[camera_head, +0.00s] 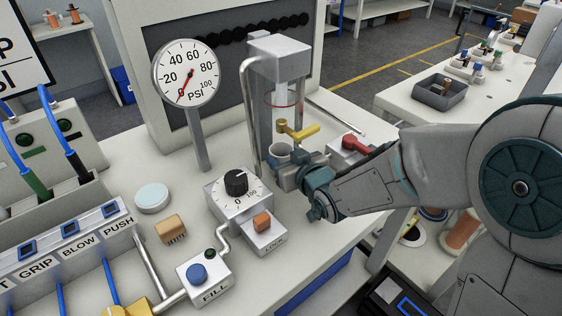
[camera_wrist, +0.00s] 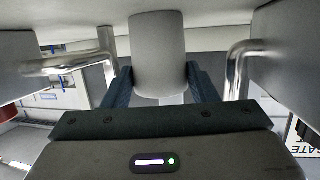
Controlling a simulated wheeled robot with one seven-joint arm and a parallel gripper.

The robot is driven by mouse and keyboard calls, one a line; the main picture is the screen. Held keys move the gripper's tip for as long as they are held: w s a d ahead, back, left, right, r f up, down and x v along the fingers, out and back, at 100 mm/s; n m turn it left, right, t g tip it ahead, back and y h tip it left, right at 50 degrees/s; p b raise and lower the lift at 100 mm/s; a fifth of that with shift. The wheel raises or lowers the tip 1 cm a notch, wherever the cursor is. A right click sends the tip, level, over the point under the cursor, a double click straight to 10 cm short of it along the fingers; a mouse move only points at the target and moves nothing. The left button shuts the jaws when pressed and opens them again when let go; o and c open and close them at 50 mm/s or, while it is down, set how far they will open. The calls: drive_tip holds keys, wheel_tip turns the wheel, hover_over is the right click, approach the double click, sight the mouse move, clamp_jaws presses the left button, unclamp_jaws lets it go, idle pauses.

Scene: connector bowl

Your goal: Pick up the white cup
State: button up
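The white cup (camera_head: 281,153) stands upright in the dispenser, just below the yellow tap handle. It fills the upper middle of the wrist view (camera_wrist: 158,55) as a pale, rounded shape. My gripper (camera_head: 285,172) reaches in from the right at the height of the cup. In the wrist view, the dark fingers of my gripper (camera_wrist: 160,85) lie on both sides of the cup, close to its sides. Whether they press on it cannot be told. The cup's lower part is mostly hidden by my gripper in the head view.
The dispenser (camera_head: 281,58) has a yellow tap (camera_head: 298,131) close above the cup and metal rails beside it. A red handle (camera_head: 357,143) is to the right. The gauge (camera_head: 187,73), dial box (camera_head: 238,198) and lock box (camera_head: 264,235) stand left and in front.

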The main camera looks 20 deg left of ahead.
drive_tip(key=shift+c, duration=0.8)
drive_tip(key=shift+r, duration=0.1)
